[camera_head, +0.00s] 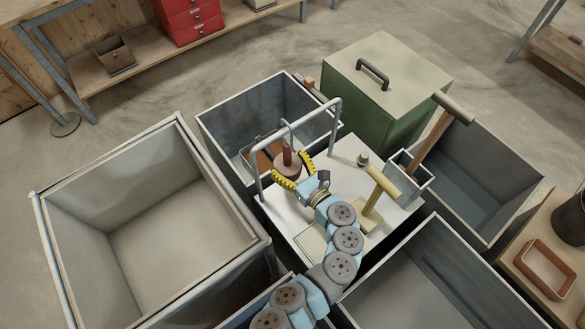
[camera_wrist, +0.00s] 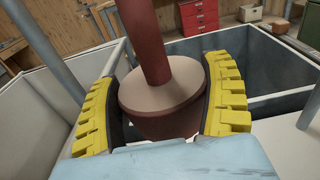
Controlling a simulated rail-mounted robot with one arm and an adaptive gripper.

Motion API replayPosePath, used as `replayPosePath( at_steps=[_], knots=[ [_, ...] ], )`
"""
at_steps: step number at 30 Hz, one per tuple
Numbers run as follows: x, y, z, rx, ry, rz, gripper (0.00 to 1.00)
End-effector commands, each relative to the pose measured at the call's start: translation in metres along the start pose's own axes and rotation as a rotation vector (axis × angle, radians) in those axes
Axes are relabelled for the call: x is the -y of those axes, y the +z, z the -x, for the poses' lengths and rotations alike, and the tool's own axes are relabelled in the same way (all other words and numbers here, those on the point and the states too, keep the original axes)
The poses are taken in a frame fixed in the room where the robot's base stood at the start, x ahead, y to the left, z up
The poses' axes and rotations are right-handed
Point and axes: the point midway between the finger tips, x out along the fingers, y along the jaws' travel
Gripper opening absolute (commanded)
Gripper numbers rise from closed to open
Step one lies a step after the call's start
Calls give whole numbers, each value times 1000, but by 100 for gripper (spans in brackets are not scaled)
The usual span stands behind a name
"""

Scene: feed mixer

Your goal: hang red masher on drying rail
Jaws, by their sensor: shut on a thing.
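The red masher (camera_head: 287,162) is upright over the white worktop, with its dark red handle pointing up. In the wrist view its broad round head (camera_wrist: 165,95) sits between my gripper's yellow pads. My gripper (camera_head: 292,172) is shut on that head. The drying rail (camera_head: 300,132) is a grey tubular frame with a raised bar and a post at each end. A thin grey hook (camera_head: 285,124) above the handle overlaps the bar in the head view. I cannot tell whether it touches the bar. A rail post (camera_wrist: 38,45) shows at left in the wrist view.

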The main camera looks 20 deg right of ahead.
Motion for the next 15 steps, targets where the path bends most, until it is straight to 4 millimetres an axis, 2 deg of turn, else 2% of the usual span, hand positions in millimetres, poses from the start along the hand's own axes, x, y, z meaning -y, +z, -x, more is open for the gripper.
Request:
replayPosePath(
  at_steps=[6,15],
  knots=[
    [0,1,-15,1,2,1,42],
    [0,-20,-15,1,0,-2,42]
  ],
)
